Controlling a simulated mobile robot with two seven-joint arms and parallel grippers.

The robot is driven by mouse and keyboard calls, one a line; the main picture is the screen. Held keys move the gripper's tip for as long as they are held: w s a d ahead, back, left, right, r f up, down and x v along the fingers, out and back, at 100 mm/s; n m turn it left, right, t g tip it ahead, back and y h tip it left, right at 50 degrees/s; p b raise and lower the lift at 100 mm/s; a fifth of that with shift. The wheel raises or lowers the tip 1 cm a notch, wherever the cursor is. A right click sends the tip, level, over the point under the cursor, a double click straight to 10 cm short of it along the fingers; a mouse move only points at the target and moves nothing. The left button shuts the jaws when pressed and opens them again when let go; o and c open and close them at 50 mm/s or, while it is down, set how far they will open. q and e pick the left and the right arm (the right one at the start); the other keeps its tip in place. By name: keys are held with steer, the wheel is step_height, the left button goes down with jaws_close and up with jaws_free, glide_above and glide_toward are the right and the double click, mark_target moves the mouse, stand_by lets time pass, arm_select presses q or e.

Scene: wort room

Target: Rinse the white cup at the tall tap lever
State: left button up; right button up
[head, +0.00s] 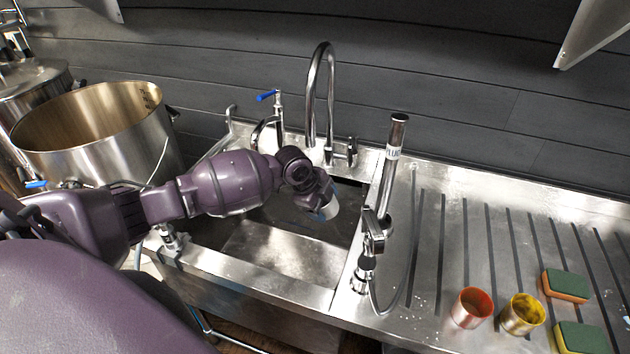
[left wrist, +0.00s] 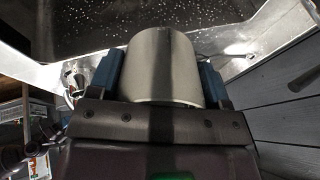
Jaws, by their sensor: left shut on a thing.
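The white cup (head: 330,208) is held by my left gripper (head: 321,211) over the sink basin (head: 290,258), below the tall curved tap (head: 331,90). A small metal lever (head: 351,152) stands at the right of that tap's base. In the left wrist view the cup (left wrist: 163,62) sits between the two blue fingers of the left gripper (left wrist: 160,78), which touch it on both sides. The gripper hides part of the cup in the head view. No water is visible at the spout. My right gripper is not in view.
A blue-handled tap (head: 267,96) stands behind the sink. A labelled metal column (head: 394,150) rises at the basin's right edge. A large steel pot (head: 95,130) is at left. A red cup (head: 471,308), yellow cup (head: 522,314) and two sponges (head: 567,285) are on the ribbed drainboard (head: 480,230).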

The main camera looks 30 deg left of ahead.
mark_target(327, 206)
arm_select(q)
steer(key=shift+s+d+r+p, duration=0.3)
steer(key=shift+s+r+p, duration=0.1)
steer(key=shift+r+p, duration=0.2)
steer(key=shift+s+d+r+p, duration=0.5)
steer(key=shift+s+p, duration=0.1)
steer(key=shift+p, duration=0.3)
steer(key=shift+s+d+r, duration=0.3)
steer(key=shift+s+d, duration=0.05)
steer(key=shift+s+d+r, duration=0.15)
steer(key=shift+s+r, duration=0.05)
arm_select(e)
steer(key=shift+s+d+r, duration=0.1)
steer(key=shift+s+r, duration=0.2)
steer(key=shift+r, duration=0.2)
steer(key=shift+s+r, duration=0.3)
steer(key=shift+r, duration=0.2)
